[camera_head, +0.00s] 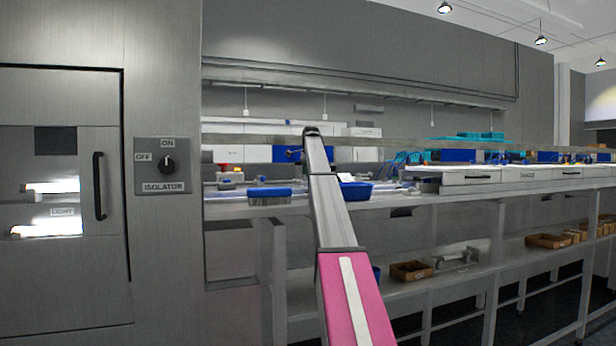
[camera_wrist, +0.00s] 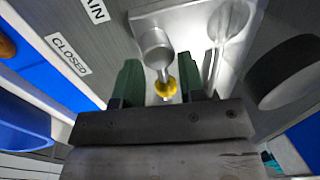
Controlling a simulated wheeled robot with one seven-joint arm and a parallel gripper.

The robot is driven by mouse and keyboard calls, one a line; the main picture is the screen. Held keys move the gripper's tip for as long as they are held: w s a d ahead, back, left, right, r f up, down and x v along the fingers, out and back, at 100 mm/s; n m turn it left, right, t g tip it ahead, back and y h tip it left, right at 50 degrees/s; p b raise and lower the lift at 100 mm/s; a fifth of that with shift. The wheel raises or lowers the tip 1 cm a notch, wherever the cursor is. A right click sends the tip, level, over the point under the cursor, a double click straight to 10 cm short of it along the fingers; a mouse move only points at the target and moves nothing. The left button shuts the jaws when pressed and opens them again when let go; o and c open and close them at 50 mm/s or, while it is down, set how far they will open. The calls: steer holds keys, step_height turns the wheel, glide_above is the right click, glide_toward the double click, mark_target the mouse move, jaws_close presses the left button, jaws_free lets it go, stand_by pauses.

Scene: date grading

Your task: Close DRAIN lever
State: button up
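The drain lever (camera_wrist: 164,78) shows in the wrist view as a short metal rod with a yellow tip, coming out of a round grey hub on a metal plate (camera_wrist: 185,18). A partly cut label ending in "AIN" (camera_wrist: 95,11) and a "CLOSED" label (camera_wrist: 68,54) lie to its left. My gripper (camera_wrist: 163,70) is open, with one green finger on each side of the lever and a gap visible beside it. In the head view my arm reaches over the bench; the lever and fingers cannot be made out there.
A dark round part (camera_wrist: 288,72) stands right of the gripper. In the head view, the bench (camera_head: 395,206) carries a blue bin (camera_head: 356,192) and a blue-topped container (camera_head: 268,195). An isolator switch panel (camera_head: 151,177) is on the grey cabinet at left.

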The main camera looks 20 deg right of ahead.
steer(key=shift+w+f, duration=0.15)
steer(key=shift+f, duration=0.45)
steer(key=c, duration=0.6)
steer(key=shift+m, duration=0.3)
steer(key=m, duration=0.3)
steer(key=shift+s+m+h, duration=0.2)
steer(key=shift+m+h, duration=0.2)
steer(key=m, duration=0.4)
steer(key=shift+s+a+r+h, duration=0.1)
steer(key=shift+a+h, duration=0.1)
steer(key=shift+h, duration=0.2)
steer(key=m, duration=0.2)
steer(key=m+g, duration=0.1)
steer(key=m, duration=0.2)
steer(key=shift+a+h, duration=0.2)
steer(key=shift+h, duration=0.1)
steer(key=shift+s+a+m+g, duration=0.1)
steer(key=shift+m+g, duration=0.15)
steer(key=shift+m, duration=0.9)
steer(key=shift+a+m+g, duration=0.1)
steer(key=shift+m+g, duration=0.15)
steer(key=shift+m, duration=0.9)
